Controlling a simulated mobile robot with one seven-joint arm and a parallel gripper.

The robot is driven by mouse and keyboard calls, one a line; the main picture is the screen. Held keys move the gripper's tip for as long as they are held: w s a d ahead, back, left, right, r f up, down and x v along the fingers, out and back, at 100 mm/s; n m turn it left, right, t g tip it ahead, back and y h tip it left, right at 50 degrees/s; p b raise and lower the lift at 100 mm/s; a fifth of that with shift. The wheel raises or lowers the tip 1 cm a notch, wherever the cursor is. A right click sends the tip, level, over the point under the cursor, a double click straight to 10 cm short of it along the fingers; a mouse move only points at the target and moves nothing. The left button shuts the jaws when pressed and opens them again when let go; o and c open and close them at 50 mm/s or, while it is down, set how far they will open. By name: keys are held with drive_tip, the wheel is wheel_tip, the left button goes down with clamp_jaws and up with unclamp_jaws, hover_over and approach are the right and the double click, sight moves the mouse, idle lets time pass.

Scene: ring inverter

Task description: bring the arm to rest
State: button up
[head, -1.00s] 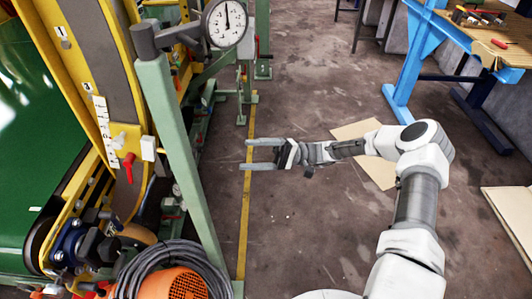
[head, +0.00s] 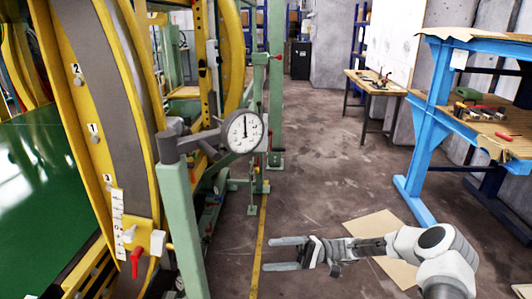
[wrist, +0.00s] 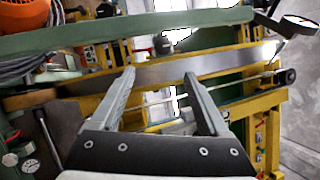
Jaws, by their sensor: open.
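My gripper (head: 285,254) is in the lower middle of the head view, held over the dark floor with its two grey fingers pointing left toward the machine. The fingers are apart and nothing is between them. In the wrist view my gripper (wrist: 160,95) also shows open and empty, facing the yellow and green machine frame. My arm reaches in from the lower right of the head view, bent at a white joint.
The ring machine (head: 100,120) with its green post (head: 185,220) and dial gauge (head: 243,132) stands on the left. A blue workbench (head: 430,125) with tools is at the right. A flat tan sheet (head: 375,228) lies on the floor behind my arm. The middle floor (head: 325,170) is clear.

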drive_tip(key=s+r+t+h, duration=0.1)
drive_tip(key=s+r+h, duration=0.6)
drive_tip(key=s+h, duration=0.45)
drive_tip(key=s+d+r+m+t+h, duration=0.2)
drive_tip(key=s+d+r+t+h, duration=0.8)
drive_tip(key=s+r, duration=0.25)
wheel_tip(320, 180, up, 17)
drive_tip(key=t+y+p, duration=0.1)
drive_tip(key=p, duration=1.5)
drive_tip(key=shift+d+t, duration=0.15)
drive_tip(key=shift+t, duration=0.15)
drive_tip(key=shift+y, duration=0.25)
